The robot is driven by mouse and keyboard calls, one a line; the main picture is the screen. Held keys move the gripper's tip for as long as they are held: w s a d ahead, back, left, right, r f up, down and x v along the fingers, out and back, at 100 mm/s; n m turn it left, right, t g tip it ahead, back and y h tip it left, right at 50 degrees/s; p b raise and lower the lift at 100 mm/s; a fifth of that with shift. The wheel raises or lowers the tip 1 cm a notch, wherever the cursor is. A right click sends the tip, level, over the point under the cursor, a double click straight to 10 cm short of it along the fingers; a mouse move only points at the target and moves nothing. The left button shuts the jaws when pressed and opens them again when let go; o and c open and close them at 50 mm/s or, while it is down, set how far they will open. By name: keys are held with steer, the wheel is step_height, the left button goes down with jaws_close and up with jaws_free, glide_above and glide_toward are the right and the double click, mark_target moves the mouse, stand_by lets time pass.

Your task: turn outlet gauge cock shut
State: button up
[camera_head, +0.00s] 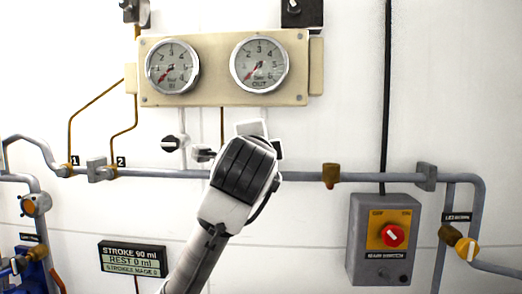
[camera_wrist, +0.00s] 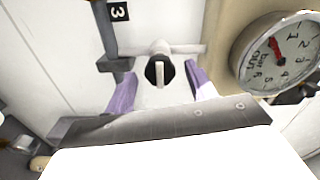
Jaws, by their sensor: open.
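In the wrist view the outlet gauge cock (camera_wrist: 151,72) is a dark round knob with a pale lever across it, on a thin pale pipe beside the OUT gauge (camera_wrist: 281,53). The lever runs up and down in that picture. My gripper (camera_wrist: 163,92) is open, with one purple-grey finger on each side of the cock and a gap to both. In the head view my gripper (camera_head: 262,137) is at the wall below the OUT gauge (camera_head: 259,64); my wrist hides the cock and the fingertips there.
The IN gauge (camera_head: 172,67) shares the cream panel (camera_head: 215,90), with a black cock (camera_head: 174,143) below it. A grey pipe (camera_head: 310,176) crosses behind my wrist. A grey switch box (camera_head: 366,250) with a red knob stands right. A display (camera_head: 132,257) hangs lower left.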

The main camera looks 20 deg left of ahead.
steer(key=b+v, duration=0.3)
steer(key=v, duration=0.8)
steer(key=shift+a, duration=0.1)
